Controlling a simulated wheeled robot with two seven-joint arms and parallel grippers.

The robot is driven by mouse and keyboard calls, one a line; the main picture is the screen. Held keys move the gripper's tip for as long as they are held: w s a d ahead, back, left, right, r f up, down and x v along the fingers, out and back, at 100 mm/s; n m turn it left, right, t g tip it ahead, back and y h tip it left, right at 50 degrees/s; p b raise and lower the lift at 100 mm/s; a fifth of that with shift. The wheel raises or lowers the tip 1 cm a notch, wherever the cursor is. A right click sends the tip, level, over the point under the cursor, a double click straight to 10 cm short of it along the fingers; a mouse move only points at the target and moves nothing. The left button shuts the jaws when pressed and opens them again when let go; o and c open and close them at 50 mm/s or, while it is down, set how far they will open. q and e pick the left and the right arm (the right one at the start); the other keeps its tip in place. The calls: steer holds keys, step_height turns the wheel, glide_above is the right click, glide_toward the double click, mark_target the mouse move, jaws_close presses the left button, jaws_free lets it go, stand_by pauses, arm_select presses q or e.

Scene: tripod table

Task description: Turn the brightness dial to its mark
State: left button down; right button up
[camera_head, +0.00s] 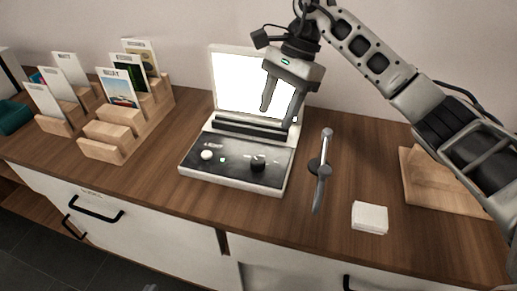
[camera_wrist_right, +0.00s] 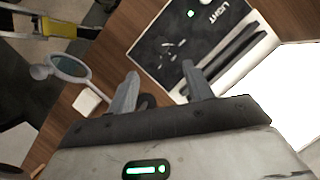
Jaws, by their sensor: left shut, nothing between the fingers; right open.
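The light box (camera_head: 235,168) stands on the table with its dark control panel facing up and a bright white screen (camera_head: 236,80) behind. The black dial (camera_head: 258,162) sits on the panel's right side; its mark is too small to read. My right gripper (camera_head: 277,118) is open and empty, above and behind the dial, in front of the screen. In the right wrist view its fingers (camera_wrist_right: 160,72) spread over the panel (camera_wrist_right: 172,45). Only a tip of my left gripper (camera_head: 150,288) shows at the bottom edge.
A white pad (camera_head: 369,218) and a wooden stand (camera_head: 430,183) lie further right. Wooden card racks (camera_head: 128,135) with cards are at left. Bare table separates racks and box.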

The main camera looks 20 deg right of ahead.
mark_target(258, 160)
steer(key=x, duration=1.1)
steer(key=shift+a+f+p, duration=0.15)
steer(key=shift+f+p, duration=0.15)
steer(key=shift+p, duration=0.1)
steer(key=c, duration=1)
